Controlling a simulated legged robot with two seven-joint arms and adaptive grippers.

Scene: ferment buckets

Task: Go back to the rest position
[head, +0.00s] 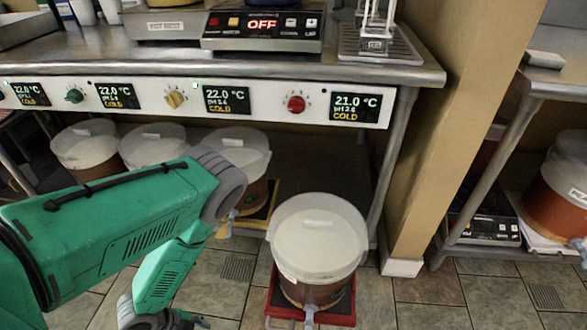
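My green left arm comes in from the left and bends down in front of the buckets. My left gripper (190,321) is only partly in view at the bottom edge; its dark fingers are cut off, so their opening is unclear. It is left of and apart from a lidded bucket (318,245) of brown liquid. That bucket stands on a red platform (342,312) on the floor and has a spigot at its front. My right gripper is not in view.
A steel counter (380,70) holds a display reading OFF (262,24). Its front panel has knobs and temperature screens (356,107). Several lidded buckets (85,148) stand beneath. A tan post (440,130) separates a second bench with another bucket (560,195). Tiled floor lies open at lower right.

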